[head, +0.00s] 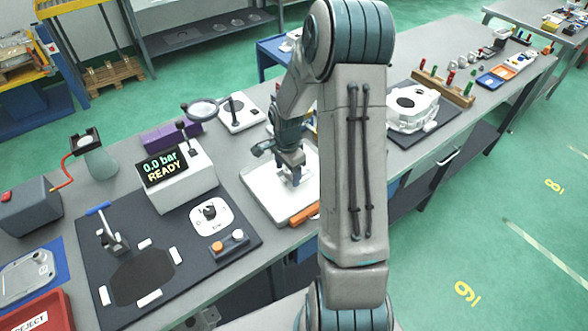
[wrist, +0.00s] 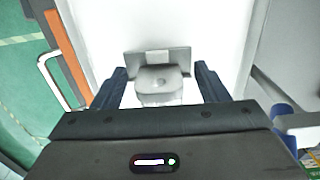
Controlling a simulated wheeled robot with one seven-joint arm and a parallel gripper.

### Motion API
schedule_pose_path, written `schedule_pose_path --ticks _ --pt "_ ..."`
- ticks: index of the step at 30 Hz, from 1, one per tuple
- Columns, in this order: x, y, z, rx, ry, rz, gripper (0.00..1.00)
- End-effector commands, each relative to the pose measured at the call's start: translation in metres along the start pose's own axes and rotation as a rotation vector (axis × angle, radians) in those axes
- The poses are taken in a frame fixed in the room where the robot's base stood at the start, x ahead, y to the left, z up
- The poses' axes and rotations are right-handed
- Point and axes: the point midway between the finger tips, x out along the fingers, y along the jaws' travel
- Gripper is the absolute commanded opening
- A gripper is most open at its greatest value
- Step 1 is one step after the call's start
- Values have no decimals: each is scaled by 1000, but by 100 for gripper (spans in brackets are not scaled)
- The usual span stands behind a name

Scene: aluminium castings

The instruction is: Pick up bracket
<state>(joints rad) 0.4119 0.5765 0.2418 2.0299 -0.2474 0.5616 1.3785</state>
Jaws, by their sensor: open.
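The bracket (wrist: 158,85), a pale grey metal part with an upright plate and a rounded lug, sits on a white surface in the wrist view. My gripper (wrist: 160,76) is open, with one dark blue finger on each side of the lug and visible gaps between. In the head view my gripper (head: 291,176) points down over the white tray (head: 262,190) on the bench. The bracket is mostly hidden there by my gripper and arm. My gripper housing covers the near part of the bracket in the wrist view.
An orange bar (head: 304,214) lies at the tray's front edge. A display box reading "0.0 bar READY" (head: 186,187) stands left of the tray. A magnifier (head: 202,109) stands behind. A large casting (head: 412,106) is to the right, beyond my arm.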

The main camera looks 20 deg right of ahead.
Motion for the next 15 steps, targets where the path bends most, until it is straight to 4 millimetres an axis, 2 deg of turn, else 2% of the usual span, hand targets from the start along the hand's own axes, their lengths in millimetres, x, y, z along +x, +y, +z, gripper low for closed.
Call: schedule_pose_path --ticks 3,4,9,15 --pt "0 0 0 0 0 0 67" --pt "0 0 0 0 0 0 64" --pt "0 0 0 0 0 1 18" --pt "0 0 0 0 0 0 14"
